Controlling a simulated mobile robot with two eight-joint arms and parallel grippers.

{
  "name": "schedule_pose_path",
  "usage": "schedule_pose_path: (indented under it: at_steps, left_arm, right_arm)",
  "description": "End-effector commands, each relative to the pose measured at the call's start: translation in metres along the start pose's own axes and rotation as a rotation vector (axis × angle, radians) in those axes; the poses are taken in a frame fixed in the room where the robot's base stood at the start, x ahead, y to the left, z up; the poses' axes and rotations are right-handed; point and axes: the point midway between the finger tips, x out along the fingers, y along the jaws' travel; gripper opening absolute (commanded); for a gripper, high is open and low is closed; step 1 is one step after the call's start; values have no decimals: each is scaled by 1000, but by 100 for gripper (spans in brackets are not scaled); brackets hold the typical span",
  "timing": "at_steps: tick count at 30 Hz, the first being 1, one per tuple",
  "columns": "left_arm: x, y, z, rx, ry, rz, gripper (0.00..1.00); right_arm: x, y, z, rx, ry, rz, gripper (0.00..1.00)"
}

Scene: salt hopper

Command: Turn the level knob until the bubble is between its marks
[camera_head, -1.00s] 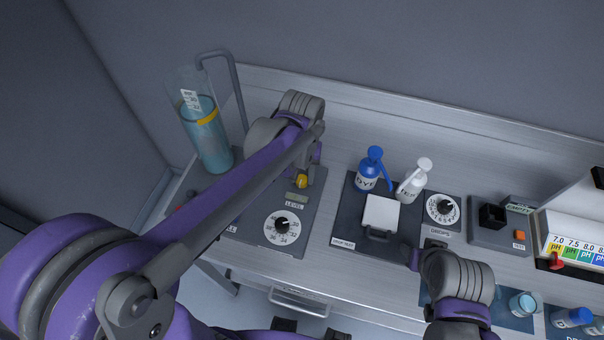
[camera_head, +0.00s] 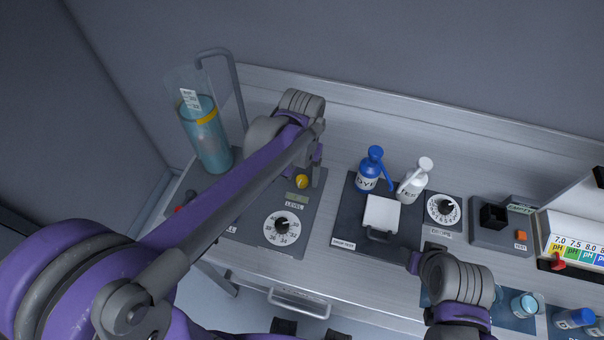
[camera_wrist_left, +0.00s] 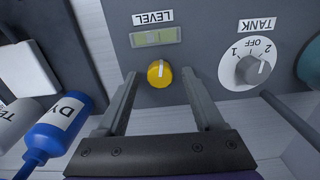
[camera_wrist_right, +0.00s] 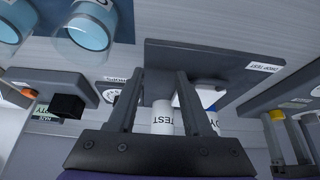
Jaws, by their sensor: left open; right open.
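The yellow level knob (camera_head: 302,182) is on the grey panel, and it also shows in the left wrist view (camera_wrist_left: 159,73). The level vial (camera_wrist_left: 156,37), a small greenish window, sits beside the LEVEL label; I cannot make out its bubble against the marks. My left gripper (camera_wrist_left: 165,90) is open, its fingers on either side of the knob with gaps at both sides. In the head view the left arm partly covers the panel. My right gripper (camera_wrist_right: 152,88) is open and empty, near the drop-test mat.
A TANK dial (camera_wrist_left: 252,68) is near the left gripper. A blue dye bottle (camera_head: 368,172) and a white test bottle (camera_head: 414,180) stand right of the panel. A tall cylinder of blue liquid (camera_head: 206,140) stands at the left. A numbered dial (camera_head: 282,228) lies in front.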

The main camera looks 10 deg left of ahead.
Motion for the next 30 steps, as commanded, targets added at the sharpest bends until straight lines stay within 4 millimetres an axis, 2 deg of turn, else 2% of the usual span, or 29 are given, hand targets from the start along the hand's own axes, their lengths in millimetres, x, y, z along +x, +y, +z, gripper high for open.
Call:
schedule_pose_path:
  at_steps: [5,12,18,23,30]
  left_arm:
    - [-20,0,0,0,1,0,69]
    - [-69,0,0,0,0,0,69]
    - [-98,0,0,0,0,0,69]
    - [-107,0,0,0,0,0,69]
    - [-107,0,0,0,0,0,69]
  right_arm:
    - [-2,0,-2,0,2,0,50]
    - [-5,0,-6,0,6,0,50]
    - [-6,0,-8,0,7,0,50]
    - [-6,0,-8,0,8,0,50]
    - [-6,0,-8,0,8,0,50]
